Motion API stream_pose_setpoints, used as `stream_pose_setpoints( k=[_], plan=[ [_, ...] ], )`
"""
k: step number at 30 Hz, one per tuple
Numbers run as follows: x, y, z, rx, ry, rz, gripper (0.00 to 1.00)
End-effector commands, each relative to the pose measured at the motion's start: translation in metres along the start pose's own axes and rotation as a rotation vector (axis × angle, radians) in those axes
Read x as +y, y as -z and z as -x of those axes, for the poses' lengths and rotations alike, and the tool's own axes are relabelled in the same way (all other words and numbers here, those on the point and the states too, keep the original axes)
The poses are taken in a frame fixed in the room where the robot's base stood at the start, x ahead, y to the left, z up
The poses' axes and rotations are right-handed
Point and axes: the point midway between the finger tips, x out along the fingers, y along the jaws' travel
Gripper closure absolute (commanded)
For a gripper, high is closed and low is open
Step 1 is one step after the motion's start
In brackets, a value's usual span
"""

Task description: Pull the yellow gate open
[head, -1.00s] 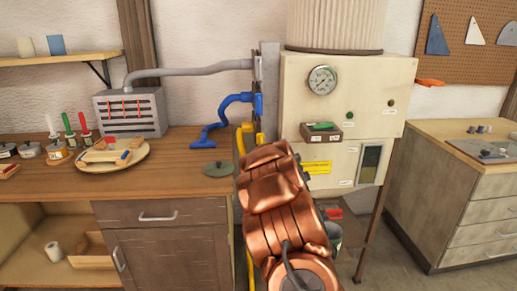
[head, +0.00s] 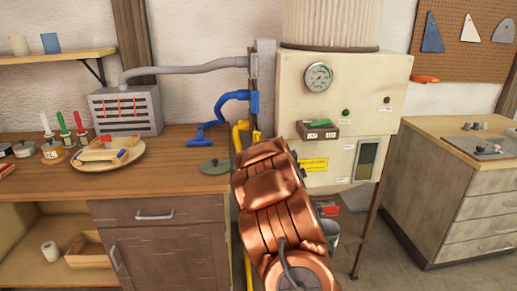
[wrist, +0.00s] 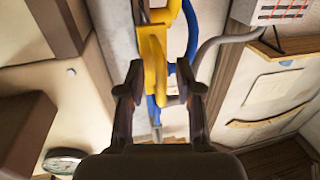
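The yellow gate (wrist: 154,62) shows in the wrist view as a yellow piece with an upright bar, near the top middle. In the head view its yellow parts (head: 240,134) show just above and left of my copper arm, beside the cabinet. My gripper (wrist: 160,84) is open in the wrist view, one dark finger on each side of the yellow gate's lower part. I see space beside both fingers; no firm contact shows. In the head view my arm hides the gripper.
A blue branch pipe (head: 220,112) sits just left of the yellow one. The cream cabinet (head: 340,95) with a gauge stands close right of my arm. A wooden workbench (head: 165,170) holds a grey lid (head: 214,167) near its right edge.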

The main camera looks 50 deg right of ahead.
Motion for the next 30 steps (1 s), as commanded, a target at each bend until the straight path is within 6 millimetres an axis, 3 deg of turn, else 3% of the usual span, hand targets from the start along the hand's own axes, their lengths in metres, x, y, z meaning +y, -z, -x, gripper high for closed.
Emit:
stream_pose_setpoints(
  k=[5,24,30],
  plan=[
    [0.0,-0.001,0.011,-0.002,-0.001,0.0,0.65],
    [0.001,0.001,0.095,0.002,-0.001,0.001,0.65],
    [0.001,-0.001,0.113,-0.002,-0.002,0.0,0.65]
  ],
)
